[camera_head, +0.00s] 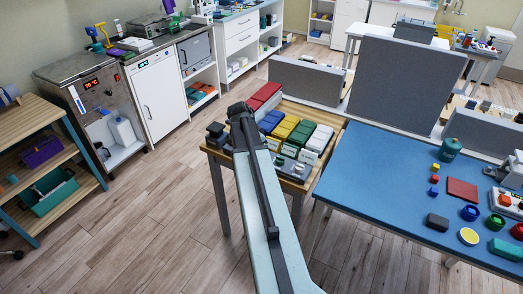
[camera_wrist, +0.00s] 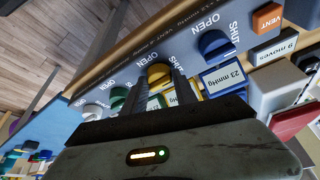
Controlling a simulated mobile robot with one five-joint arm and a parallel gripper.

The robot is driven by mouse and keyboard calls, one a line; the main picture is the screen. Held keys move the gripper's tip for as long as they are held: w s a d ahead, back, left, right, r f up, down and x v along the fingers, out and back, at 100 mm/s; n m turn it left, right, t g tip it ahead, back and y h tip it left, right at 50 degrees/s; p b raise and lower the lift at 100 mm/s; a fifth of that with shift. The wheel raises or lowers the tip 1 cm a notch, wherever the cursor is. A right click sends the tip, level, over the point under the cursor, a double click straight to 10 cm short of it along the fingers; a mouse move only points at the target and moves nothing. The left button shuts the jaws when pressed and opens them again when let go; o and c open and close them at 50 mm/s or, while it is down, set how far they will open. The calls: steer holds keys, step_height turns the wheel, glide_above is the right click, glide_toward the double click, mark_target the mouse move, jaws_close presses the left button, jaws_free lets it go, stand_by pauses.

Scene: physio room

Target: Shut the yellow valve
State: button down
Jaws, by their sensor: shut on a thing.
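The yellow valve (camera_wrist: 158,72) is a round knob on a blue-grey panel in the wrist view, with the words OPEN and SHUT printed beside it. My gripper (camera_wrist: 162,84) is at this knob, its two dark fingers on either side and shut on it. The fingers hide part of the knob, and I cannot tell which word it is turned to. A blue knob (camera_wrist: 214,43) is to its right; a green knob (camera_wrist: 118,97) and a white knob (camera_wrist: 92,112) are to its left. In the head view my arm hides the yellow valve.
A label reading 23 mmHg (camera_wrist: 222,77) and an orange VENT block (camera_wrist: 267,18) are close by in the wrist view. Rows of coloured blocks, including yellow ones (camera_head: 285,127), lie on the wooden table. A blue table (camera_head: 370,185) with small objects stands to the right.

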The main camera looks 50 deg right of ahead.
steer(key=shift+w+a, duration=0.1)
steer(key=shift+w, duration=0.05)
stand_by(0.4)
steer(key=c, duration=1)
jaws_free()
steer(key=p+v, duration=0.7)
steer(key=shift+r, duration=0.4)
steer(key=shift+a, duration=0.1)
